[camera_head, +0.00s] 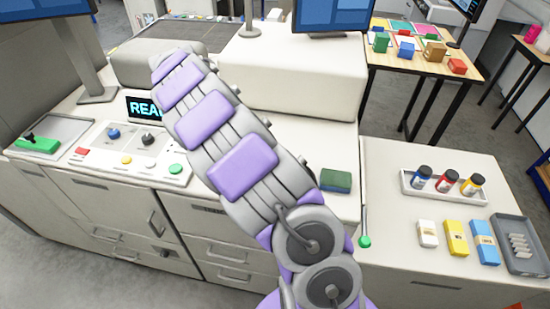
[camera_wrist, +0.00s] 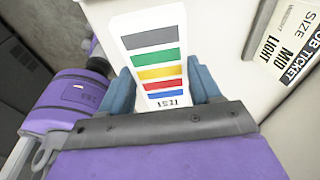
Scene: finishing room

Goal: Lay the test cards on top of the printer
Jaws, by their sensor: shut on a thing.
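The test cards (camera_wrist: 156,42) show in the wrist view as a white card with grey, green, yellow, red and blue stripes and the word TEST. My gripper (camera_wrist: 162,88) has its two blue fingers on either side of them and is shut on them. An off-white surface lies behind the cards; I cannot tell whether they touch it. In the head view the printer (camera_head: 300,78) is the large off-white machine across the left and middle, with a lit display (camera_head: 146,108). My purple arm crosses in front of it, and the gripper and cards are hidden there.
A job ticket (camera_wrist: 291,42) lies right of the cards. A green block (camera_head: 336,181) sits on a lower ledge. A side cabinet at right holds a bottle tray (camera_head: 445,193), small boxes (camera_head: 456,238) and a grey tray (camera_head: 522,243). A wooden table (camera_head: 414,65) stands behind.

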